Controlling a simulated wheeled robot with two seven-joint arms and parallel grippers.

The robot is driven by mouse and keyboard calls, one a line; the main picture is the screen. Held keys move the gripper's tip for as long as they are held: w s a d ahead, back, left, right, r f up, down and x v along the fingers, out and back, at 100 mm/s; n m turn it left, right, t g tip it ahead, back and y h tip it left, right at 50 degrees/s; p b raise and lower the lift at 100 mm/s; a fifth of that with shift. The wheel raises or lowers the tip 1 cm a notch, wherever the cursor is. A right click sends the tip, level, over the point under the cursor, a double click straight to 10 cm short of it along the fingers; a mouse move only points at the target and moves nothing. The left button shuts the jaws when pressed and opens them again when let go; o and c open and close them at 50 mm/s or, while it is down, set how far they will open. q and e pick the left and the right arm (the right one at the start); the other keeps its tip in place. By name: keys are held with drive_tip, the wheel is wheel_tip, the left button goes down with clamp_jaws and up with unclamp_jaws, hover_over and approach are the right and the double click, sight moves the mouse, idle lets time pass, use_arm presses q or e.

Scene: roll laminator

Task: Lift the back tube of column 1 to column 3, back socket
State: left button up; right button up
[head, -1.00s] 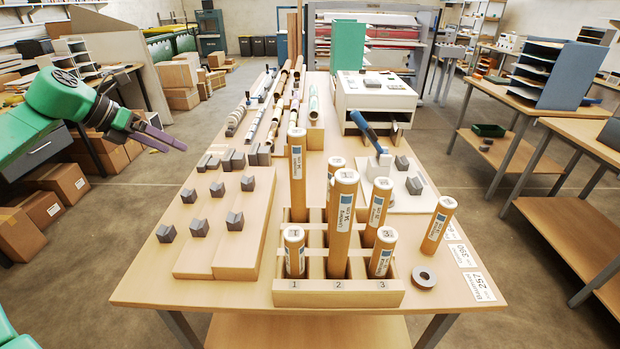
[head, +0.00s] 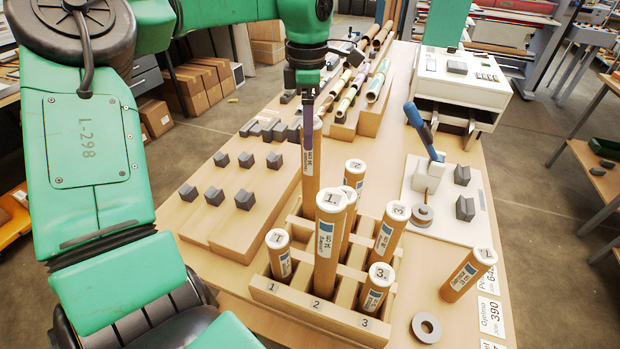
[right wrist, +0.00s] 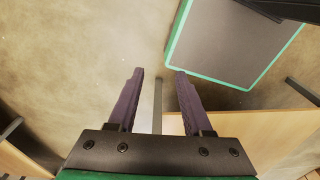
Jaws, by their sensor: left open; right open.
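The rack (head: 312,318) has columns numbered 1, 2 and 3. The back tube of column 1 (head: 311,178) is tall, brown and upright. My left gripper (head: 307,135) is open at its top, pointing down; one finger crosses in front of the tube and partly hides its cap. Column 1 also holds a short front tube (head: 281,258). Column 2 has a tall front tube (head: 326,245) with more tubes behind it. Column 3 has a front tube (head: 375,292) and one behind it (head: 389,232); its back socket is hard to make out. My right gripper (right wrist: 160,72) is open and empty.
A separate tube (head: 467,276) and a grey ring (head: 426,327) are right of the rack. Wooden boards with grey blocks (head: 245,197) lie to its left. A white plate with a blue-handled tool (head: 420,128) and a white laminator (head: 462,80) stand behind.

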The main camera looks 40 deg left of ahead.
sight(314, 142)
use_arm(q)
drive_tip(key=f, duration=0.1)
drive_tip(key=f+p, duration=0.1)
drive_tip(key=f, duration=0.1)
drive_tip(key=w+d+f+p, duration=0.1)
drive_tip(key=shift+f, duration=0.2)
drive_tip(key=shift+s+a+f, duration=0.2)
drive_tip(key=shift+s+a, duration=0.1)
drive_tip(key=shift+a, duration=0.15)
drive_tip(key=shift+c, duration=1.2)
drive_tip(key=c, duration=0.5)
drive_tip(key=shift+w+d, duration=0.15)
drive_tip(key=shift+d, duration=0.1)
clamp_jaws()
drive_tip(key=shift+a, duration=0.1)
use_arm(e)
drive_tip(key=w+r, duration=0.1)
drive_tip(key=r, duration=0.1)
drive_tip(key=shift+w+d+r, duration=0.35)
drive_tip(key=shift+d, duration=0.05)
use_arm(q)
drive_tip(key=shift+a+r, duration=0.1)
